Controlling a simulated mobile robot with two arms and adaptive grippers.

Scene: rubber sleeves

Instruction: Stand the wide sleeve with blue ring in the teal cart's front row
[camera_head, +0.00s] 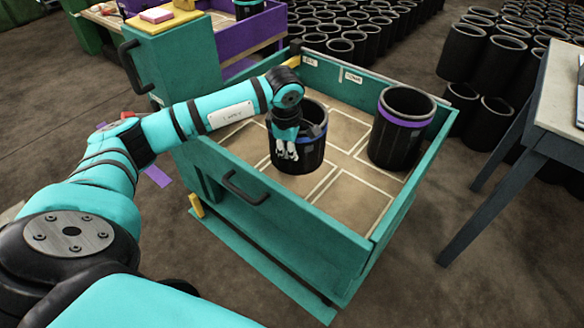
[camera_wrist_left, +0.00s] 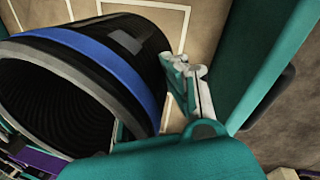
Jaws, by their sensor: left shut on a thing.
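The black wide sleeve with the blue ring (camera_head: 296,162) is upright within the teal cart (camera_head: 290,213), over the tray's left-middle part. I cannot tell whether its base touches the tray floor. My left gripper (camera_head: 287,152) is shut on its near wall, fingers pointing down. In the left wrist view the sleeve's blue ring (camera_wrist_left: 95,55) and dark opening fill the left side, with the left gripper (camera_wrist_left: 190,85) at its wall. A second black sleeve with a purple ring (camera_head: 399,135) stands in the cart's right part. My right gripper is out of view.
Cream lines divide the tray floor (camera_head: 352,205); its near cells look empty. Teal walls surround it, with labels on the far wall. A table (camera_head: 560,100) stands at right. Many black sleeves (camera_head: 480,60) stand on the floor behind. A purple cart (camera_head: 250,35) is at the back.

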